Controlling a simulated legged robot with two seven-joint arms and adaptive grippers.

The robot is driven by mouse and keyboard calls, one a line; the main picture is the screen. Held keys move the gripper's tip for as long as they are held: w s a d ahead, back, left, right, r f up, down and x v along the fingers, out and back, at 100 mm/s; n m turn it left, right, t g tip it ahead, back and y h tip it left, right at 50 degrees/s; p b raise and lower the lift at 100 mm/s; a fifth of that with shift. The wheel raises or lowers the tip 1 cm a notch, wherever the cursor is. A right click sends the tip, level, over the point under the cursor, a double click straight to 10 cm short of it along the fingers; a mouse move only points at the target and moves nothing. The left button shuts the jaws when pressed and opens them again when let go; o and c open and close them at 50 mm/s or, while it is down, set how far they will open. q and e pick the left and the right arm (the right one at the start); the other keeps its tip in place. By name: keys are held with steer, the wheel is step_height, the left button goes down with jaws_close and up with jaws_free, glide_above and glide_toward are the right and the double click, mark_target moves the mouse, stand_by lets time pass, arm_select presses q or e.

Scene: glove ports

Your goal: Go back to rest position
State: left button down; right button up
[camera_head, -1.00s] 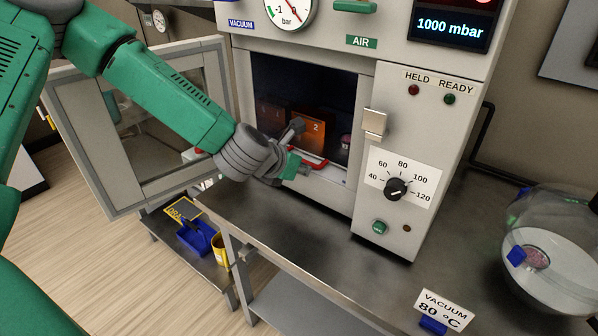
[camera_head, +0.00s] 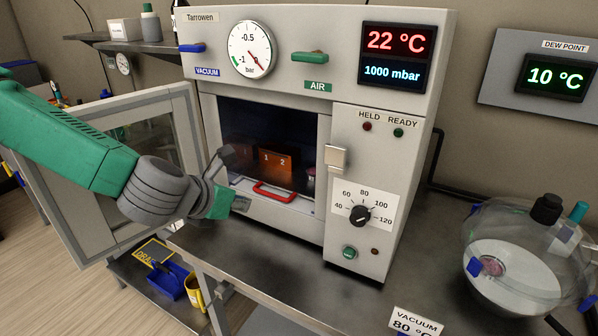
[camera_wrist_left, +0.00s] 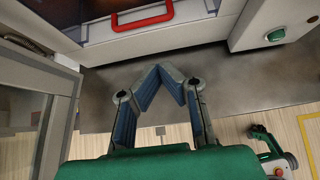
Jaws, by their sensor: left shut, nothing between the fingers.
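My left gripper (camera_head: 228,178) is in front of the open chamber of the vacuum oven (camera_head: 376,180), left of the red handle (camera_head: 274,191). In the left wrist view its fingers (camera_wrist_left: 165,75) meet at the tips with nothing between them, over the bench edge and floor. The red handle also shows at the top of that view (camera_wrist_left: 142,17), apart from the fingers. An orange block marked 1 and 2 (camera_head: 275,163) sits inside the dark chamber. My right gripper is not in view.
The glazed oven door (camera_head: 95,235) stands open at the left, close behind my left arm. A glass desiccator (camera_head: 515,270) stands on the bench at the right. A blue bin (camera_head: 170,278) and yellow mug (camera_head: 197,292) are on a lower shelf. The bench front (camera_head: 260,262) is clear.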

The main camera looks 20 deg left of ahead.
arm_select(q)
steer(key=shift+d, duration=0.1)
steer(key=s+d+f+m+g, duration=0.25)
steer(key=s+f+m, duration=0.35)
steer(key=f+m, duration=0.35)
steer(key=s+d+f+m+g, duration=0.1)
steer(key=s+f+m+g, duration=0.2)
steer(key=s+f+m, duration=0.5)
steer(key=s+f+m+g+y, duration=0.1)
steer(key=s+f+m+g, duration=0.3)
steer(key=s+f+m, duration=0.6)
steer(key=s+m, duration=0.3)
steer(key=m, duration=0.5)
steer(key=shift+d+f, duration=0.25)
steer(key=shift+d, duration=0.05)
